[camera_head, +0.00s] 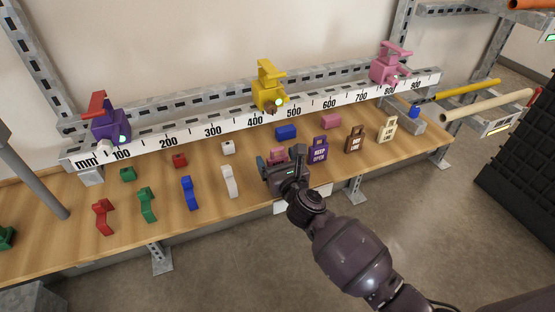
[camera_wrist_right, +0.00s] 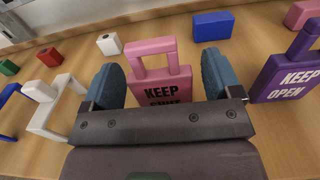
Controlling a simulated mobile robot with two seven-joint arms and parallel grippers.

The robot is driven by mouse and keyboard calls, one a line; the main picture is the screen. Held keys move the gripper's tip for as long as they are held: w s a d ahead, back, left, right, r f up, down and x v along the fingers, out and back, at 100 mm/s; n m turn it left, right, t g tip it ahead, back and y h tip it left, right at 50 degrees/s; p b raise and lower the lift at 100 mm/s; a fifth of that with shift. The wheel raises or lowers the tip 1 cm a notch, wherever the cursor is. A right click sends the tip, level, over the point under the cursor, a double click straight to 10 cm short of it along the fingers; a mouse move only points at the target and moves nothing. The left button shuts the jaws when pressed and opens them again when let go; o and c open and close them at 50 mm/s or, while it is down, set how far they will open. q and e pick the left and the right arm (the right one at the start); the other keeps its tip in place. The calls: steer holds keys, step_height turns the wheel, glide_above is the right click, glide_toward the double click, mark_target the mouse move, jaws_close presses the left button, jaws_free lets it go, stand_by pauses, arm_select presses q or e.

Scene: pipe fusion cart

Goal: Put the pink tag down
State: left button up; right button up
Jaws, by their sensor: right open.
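The pink tag (camera_wrist_right: 160,48) with dark "KEEP SHUT" lettering is at the wooden bench, its handle loop pointing away from my wrist. In the head view, a small pink part of the tag (camera_head: 277,156) shows beyond my gripper; the rest is hidden. My right gripper (camera_head: 284,162) is low over the bench's front part. Its two blue-padded fingers are open, one on each side of the tag, with gaps visible. The lower part of the tag is hidden behind the gripper body, so I cannot tell how it rests. My left gripper is not in view.
A purple "KEEP OPEN" tag (camera_head: 320,149) stands close to the right. Brown (camera_head: 354,139) and cream (camera_head: 387,130) tags stand further right. A white clip-shaped piece (camera_head: 230,181) is left. A blue block (camera_head: 286,132) lies behind. A ruler rail (camera_head: 212,131) runs along the back.

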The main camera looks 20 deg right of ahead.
steer(key=shift+r, duration=0.8)
steer(key=s+p, duration=0.1)
steer(key=s, duration=1.1)
steer(key=shift+d+f+p, duration=0.2)
steer(key=shift+f+p, duration=0.05)
steer(key=shift+p, duration=0.15)
steer(key=shift+s, duration=0.1)
steer(key=s+d+f+m+g, duration=0.2)
steer(key=s+f+m, duration=0.2)
steer(key=s+m, duration=0.4)
steer(key=s+d+f+m+g, duration=0.3)
steer(key=s+m, duration=0.6)
steer(key=m, duration=0.6)
steer(key=s+d+f+m+g, duration=0.2)
steer(key=s+f+m, duration=0.4)
steer(key=s+m, duration=0.3)
steer(key=m, duration=0.3)
steer(key=shift+s+d+g+h, duration=0.15)
steer(key=shift+g+h, duration=0.15)
steer(key=shift+g, duration=0.1)
